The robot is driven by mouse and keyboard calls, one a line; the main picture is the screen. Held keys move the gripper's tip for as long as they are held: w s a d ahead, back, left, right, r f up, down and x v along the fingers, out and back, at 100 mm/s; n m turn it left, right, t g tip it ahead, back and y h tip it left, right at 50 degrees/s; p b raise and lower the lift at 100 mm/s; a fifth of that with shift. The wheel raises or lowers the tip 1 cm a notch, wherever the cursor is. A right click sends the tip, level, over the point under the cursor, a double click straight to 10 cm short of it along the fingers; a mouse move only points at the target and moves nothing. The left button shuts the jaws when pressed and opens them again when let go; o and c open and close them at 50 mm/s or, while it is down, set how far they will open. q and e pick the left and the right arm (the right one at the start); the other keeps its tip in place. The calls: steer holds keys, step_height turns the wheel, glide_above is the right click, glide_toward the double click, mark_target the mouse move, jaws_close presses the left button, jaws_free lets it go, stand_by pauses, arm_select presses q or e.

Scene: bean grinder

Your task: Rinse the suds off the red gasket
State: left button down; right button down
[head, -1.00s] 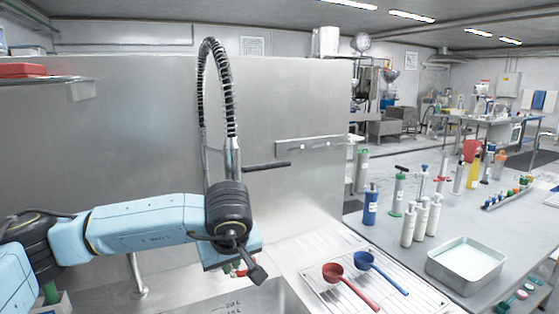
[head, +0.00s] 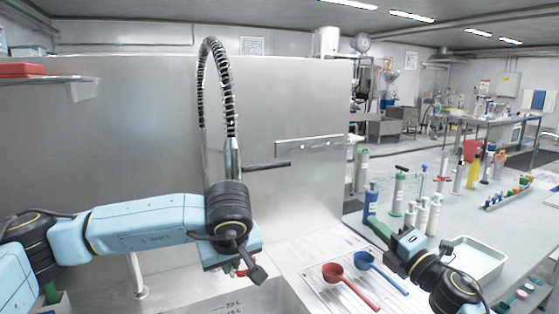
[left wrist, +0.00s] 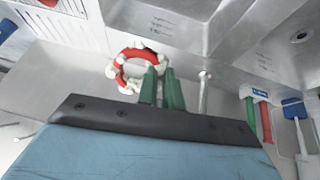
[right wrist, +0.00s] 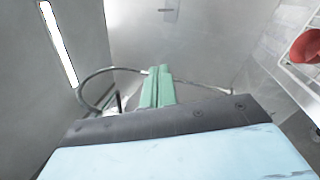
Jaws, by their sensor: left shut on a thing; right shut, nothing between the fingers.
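The red gasket (left wrist: 121,63) is a ring with white suds clumped along it. My left gripper (left wrist: 160,72) is shut on its edge, and the ring sticks out left of the green fingertips. In the head view only a bit of the gasket (head: 242,270) shows beneath my left gripper (head: 238,264), above the sink (head: 250,299). The spring-hose tap (head: 233,120) rises behind that gripper. My right gripper (head: 374,226) is over the counter at the right; the right wrist view shows its green fingers (right wrist: 160,70) shut and empty.
A red ladle (head: 333,272) and a blue ladle (head: 362,260) lie on the drying rack (head: 318,291). A metal tray (head: 495,262) and several bottles stand right. A lever (head: 267,165) sticks out beside the tap. Brushes (left wrist: 293,110) show in the left wrist view.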

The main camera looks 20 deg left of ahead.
steer(key=s+a+r+n+g+y, duration=0.1)
steer(key=s+a+r+n+g, duration=0.25)
steer(key=r+n, duration=0.25)
steer(key=s+a+r+n+g+y, duration=0.2)
steer(key=a+r+n+g, duration=0.15)
steer(key=r+n, duration=0.25)
steer(key=n+t+h, duration=0.1)
steer(key=n+h, duration=1)
steer(key=n, duration=0.9)
glide_toward(274, 165)
steer(key=shift+y, duration=0.3)
steer(key=x, duration=0.7)
steer(key=shift+d+f, duration=0.15)
steer(key=shift+d, duration=0.05)
